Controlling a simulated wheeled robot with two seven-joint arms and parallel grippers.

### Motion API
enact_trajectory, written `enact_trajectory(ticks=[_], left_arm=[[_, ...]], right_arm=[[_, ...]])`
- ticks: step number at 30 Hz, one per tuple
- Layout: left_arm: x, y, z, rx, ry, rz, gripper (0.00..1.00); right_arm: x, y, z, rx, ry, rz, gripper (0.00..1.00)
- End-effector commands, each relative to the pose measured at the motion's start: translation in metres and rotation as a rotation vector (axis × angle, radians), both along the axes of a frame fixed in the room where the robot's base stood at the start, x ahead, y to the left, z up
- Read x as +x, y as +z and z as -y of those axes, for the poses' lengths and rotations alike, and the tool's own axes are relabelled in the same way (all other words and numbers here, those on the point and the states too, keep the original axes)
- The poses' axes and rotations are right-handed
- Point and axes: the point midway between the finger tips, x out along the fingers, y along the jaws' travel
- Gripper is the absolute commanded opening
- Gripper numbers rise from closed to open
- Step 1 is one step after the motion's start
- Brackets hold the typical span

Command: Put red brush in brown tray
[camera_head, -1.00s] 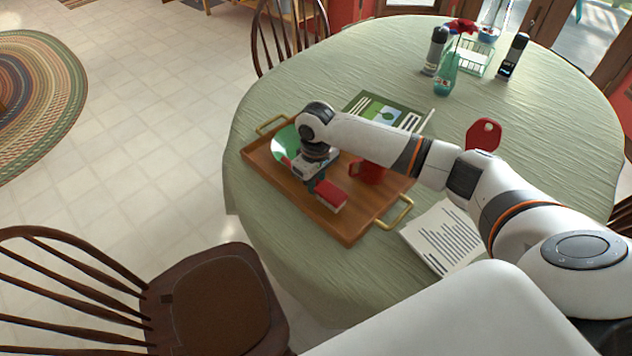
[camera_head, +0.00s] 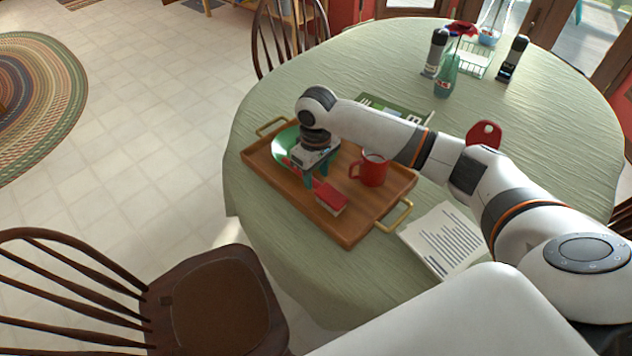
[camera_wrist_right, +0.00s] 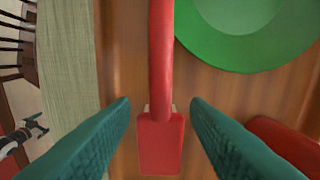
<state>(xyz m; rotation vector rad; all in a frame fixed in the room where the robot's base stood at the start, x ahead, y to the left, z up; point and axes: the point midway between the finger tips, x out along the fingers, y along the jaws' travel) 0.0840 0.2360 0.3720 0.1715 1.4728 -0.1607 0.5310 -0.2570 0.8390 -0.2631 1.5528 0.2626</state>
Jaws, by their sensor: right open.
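The red brush (camera_head: 331,196) lies on the brown wooden tray (camera_head: 346,228), which has gold handles. The wrist view shows the brush's long red handle and block-shaped head (camera_wrist_right: 160,146). My right gripper (camera_head: 322,173) points down over the tray and is open. Its teal fingers (camera_wrist_right: 160,108) are apart on either side of the brush in the wrist view, with no visible contact. In the head view the gripper hides part of the brush handle. A small white and dark part at the wrist view's left edge looks like my left gripper (camera_wrist_right: 36,127); its jaws are too small to judge.
On the tray, a green plate (camera_head: 283,143) is beside the brush and a red mug (camera_head: 371,171) stands to the right. A printed paper (camera_head: 446,240) lies right of the tray. Bottles and a vase (camera_head: 446,75) stand farther back. A chair (camera_head: 220,300) is at front left.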

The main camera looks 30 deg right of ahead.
Motion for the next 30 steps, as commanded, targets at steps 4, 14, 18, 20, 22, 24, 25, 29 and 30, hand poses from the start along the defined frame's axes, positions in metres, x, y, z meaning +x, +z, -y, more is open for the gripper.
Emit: enact_trajectory(ticks=[4,14,18,20,22,24,25,29,30], left_arm=[[0.000,0.000,0.000,-0.001,0.000,0.000,0.86],[0.000,0.000,0.001,-0.001,0.000,-0.001,0.86],[0.000,0.000,0.001,-0.001,-0.001,-0.001,0.86],[0.000,0.000,0.001,-0.001,-0.001,-0.001,0.86],[0.000,0.000,0.001,-0.001,-0.001,-0.001,0.86],[0.000,0.000,0.001,-0.001,-0.001,-0.001,0.86],[0.000,0.000,0.001,-0.001,-0.001,-0.001,0.86],[0.000,0.000,0.001,-0.001,-0.001,-0.001,0.86],[0.000,0.000,0.001,-0.001,-0.001,-0.001,0.86]], right_arm=[[0.000,0.034,0.000,0.001,0.002,0.004,0.42],[0.000,0.074,0.000,0.000,0.000,0.001,0.42],[0.000,0.077,0.000,0.000,0.000,-0.001,0.42],[0.000,0.076,0.000,0.000,0.000,-0.001,0.42],[0.000,0.076,0.000,0.000,0.000,-0.001,0.42],[0.000,0.076,0.000,0.000,0.000,-0.001,0.42],[0.000,0.076,0.000,0.000,0.000,0.000,0.42],[0.000,0.076,0.000,0.000,0.001,-0.001,0.42],[0.000,0.076,0.000,0.000,0.000,-0.001,0.42]])
